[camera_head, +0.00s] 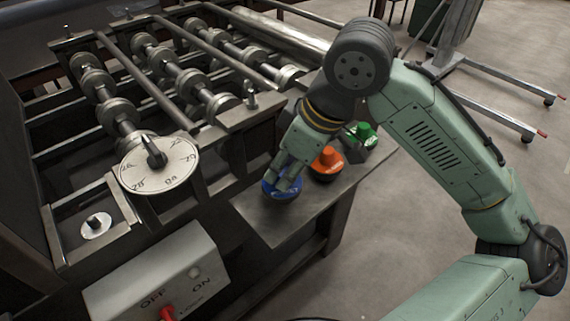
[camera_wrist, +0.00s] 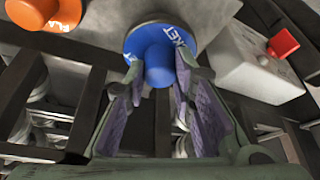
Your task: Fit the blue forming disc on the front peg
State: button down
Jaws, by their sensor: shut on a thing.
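The blue forming disc (camera_head: 269,189) is at the left end of the grey side shelf. My gripper (camera_head: 285,178) comes down over it from above, shut on its raised hub. In the wrist view the blue disc (camera_wrist: 160,48) has lettering on its rim, and its hub sits between my two fingers. I cannot tell whether the disc touches the shelf or is just above it. The front peg (camera_head: 95,222) is a short dark post on a pale round base, on the machine's front left corner, well left of my gripper. Nothing sits on it.
An orange disc (camera_head: 326,160) and a green disc (camera_head: 363,131) stand on the side shelf (camera_head: 265,221) beyond the blue one. A gauge dial (camera_head: 160,163) with a pointer and a switch box (camera_head: 155,276) with a red switch lie near the peg. Roller shafts fill the machine.

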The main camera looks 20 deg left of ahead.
jog(key=shift+f, duration=0.2)
dwell(0.4)
jog(key=shift+f+b, duration=0.3)
jog(key=shift+f, duration=0.15)
jog(key=shift+f, duration=0.2)
dwell(0.8)
jog(key=shift+f, duration=0.4)
jog(key=c, duration=1.3)
grip_release()
jog(key=shift+o, duration=0.6)
jog(key=o, duration=0.3)
